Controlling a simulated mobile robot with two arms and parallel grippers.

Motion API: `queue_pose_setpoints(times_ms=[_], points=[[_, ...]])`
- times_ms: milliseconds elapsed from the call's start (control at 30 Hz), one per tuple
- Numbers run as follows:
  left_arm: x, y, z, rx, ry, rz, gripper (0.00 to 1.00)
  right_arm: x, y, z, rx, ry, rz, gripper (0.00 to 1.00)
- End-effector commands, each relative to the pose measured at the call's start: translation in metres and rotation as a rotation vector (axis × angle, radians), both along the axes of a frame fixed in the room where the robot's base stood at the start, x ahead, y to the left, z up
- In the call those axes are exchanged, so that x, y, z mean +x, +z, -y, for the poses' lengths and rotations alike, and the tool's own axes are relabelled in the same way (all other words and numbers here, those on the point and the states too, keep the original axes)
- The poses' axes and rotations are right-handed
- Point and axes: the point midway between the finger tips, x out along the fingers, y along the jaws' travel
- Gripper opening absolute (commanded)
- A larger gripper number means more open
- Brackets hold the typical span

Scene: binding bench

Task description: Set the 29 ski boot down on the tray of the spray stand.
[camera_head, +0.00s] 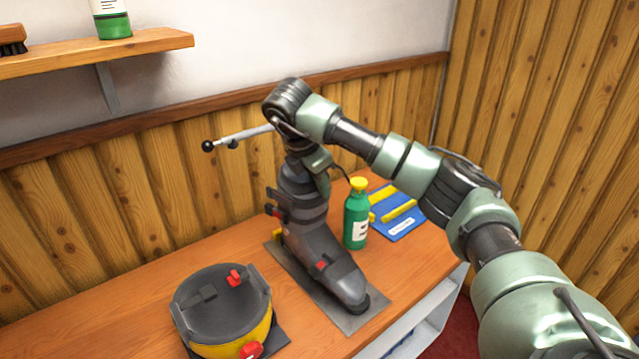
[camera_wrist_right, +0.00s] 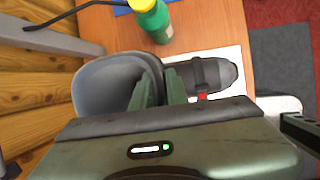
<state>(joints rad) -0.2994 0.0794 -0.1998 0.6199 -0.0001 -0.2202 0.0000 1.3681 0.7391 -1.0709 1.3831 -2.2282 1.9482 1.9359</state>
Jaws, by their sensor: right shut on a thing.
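The dark grey ski boot (camera_head: 318,245), with red buckle parts, stands upright with its toe toward the lower right; no number is readable on it. It is over a flat grey plate (camera_head: 352,322), which looks like the tray; I cannot tell whether the sole touches it. My right gripper (camera_head: 308,160) is at the top of the boot. In the right wrist view my gripper's fingers (camera_wrist_right: 160,88) are shut on the cuff of the boot (camera_wrist_right: 92,95), and the plate (camera_wrist_right: 238,60) shows beside the toe. My left gripper is not in view.
A green bottle with a yellow cap (camera_head: 356,215) stands close behind the boot. A blue mat with yellow bars (camera_head: 405,228) lies at the right. A yellow and dark grey round object (camera_head: 222,305) is at front left. A rod with a black ball (camera_head: 240,136) sticks out left.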

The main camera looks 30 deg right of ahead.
Motion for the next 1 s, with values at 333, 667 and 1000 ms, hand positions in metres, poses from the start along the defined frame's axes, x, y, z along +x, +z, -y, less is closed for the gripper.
queue_pose_setpoints(times_ms=[333,667,1000], points=[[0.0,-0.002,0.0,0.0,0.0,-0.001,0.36,0.001,0.0,0.0,0.0,0.0,0.004,0.4],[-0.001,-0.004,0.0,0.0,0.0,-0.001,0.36,-0.001,-0.002,-0.001,0.0,0.001,-0.004,0.4],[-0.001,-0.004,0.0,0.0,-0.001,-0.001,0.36,-0.007,0.05,-0.019,-0.003,0.0,0.006,0.4]])
